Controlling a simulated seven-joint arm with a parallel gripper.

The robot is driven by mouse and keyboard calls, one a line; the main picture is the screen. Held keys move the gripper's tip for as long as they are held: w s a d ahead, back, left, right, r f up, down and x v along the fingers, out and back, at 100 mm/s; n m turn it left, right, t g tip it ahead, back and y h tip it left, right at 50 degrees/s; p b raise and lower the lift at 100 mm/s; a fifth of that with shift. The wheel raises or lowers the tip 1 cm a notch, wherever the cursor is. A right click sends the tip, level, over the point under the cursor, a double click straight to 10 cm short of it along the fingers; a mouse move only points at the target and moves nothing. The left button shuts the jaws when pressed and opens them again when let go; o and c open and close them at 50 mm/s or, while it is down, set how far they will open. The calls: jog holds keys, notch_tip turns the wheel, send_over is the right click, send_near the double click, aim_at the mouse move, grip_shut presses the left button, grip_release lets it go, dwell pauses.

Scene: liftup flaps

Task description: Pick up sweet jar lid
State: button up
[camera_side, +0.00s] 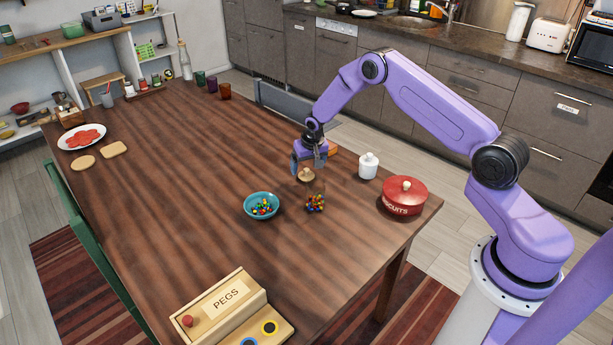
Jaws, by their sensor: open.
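A small round tan lid (306,175) shows just below my gripper. A cluster of coloured sweets (315,203) is just in front of it, perhaps inside a clear jar whose walls I cannot make out. I cannot tell whether the lid rests on that jar or on the table. My gripper (308,166) is open and points down, right above and behind the lid. It looks empty, and any contact with the lid is too small to tell.
A blue bowl (262,206) of sweets stands left of the sweet cluster. A white lidded jar (368,166) and a red biscuit tin (403,196) stand to the right. A pegs box (222,304) is at the front. The table's (190,170) middle is clear.

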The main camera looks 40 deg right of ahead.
aim_at(306, 169)
jog(key=shift+x, duration=1.5)
jog(key=c, duration=1.1)
jog(key=shift+r, duration=0.1)
